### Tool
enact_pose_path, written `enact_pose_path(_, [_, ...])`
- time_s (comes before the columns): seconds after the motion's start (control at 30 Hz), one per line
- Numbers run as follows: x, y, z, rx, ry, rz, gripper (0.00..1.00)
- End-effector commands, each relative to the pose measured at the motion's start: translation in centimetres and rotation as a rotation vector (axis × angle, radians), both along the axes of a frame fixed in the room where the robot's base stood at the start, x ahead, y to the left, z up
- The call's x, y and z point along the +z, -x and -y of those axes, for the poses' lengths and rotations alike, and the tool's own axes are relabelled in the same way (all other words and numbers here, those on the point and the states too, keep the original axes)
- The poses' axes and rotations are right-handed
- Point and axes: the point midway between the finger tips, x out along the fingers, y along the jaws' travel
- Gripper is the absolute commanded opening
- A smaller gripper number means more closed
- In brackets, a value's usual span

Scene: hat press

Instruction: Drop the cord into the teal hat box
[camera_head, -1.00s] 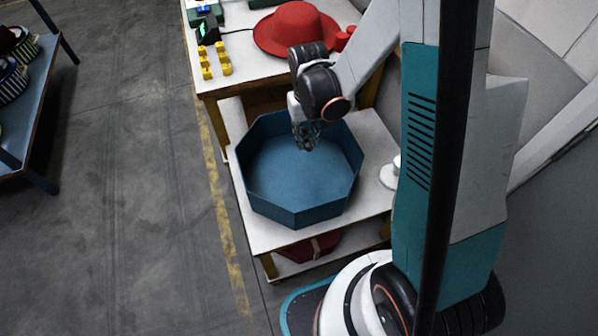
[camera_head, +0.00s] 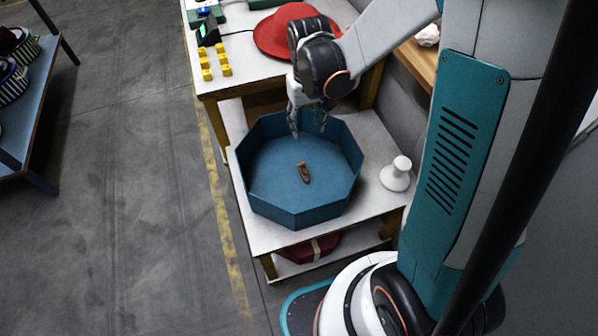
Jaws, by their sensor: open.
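The teal hat box (camera_head: 290,213) is an open octagonal box standing on a white-topped bench. A small brown bundle, which looks like the cord (camera_head: 304,172), lies on the floor of the box near its middle. My gripper (camera_head: 309,132) is open and empty. It hangs above the far part of the box, apart from the cord, with its fingers pointing down.
A red hat (camera_head: 275,38) and several yellow blocks (camera_head: 207,64) are on the white table behind the box. A white knob-topped stand (camera_head: 397,174) is on the bench to the right. A dark red box (camera_head: 305,249) is on the shelf below. A blue shelf (camera_head: 38,95) stands at far left.

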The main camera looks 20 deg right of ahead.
Motion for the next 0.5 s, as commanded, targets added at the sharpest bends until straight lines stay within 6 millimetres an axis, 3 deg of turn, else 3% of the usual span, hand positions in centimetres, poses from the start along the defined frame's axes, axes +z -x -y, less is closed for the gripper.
enact_pose_path(0.2, [3.8,0.0,0.0,0.0,0.0,0.0,0.48])
enact_pose_path(0.5, [6.1,0.0,0.0,0.0,0.0,0.0,0.48])
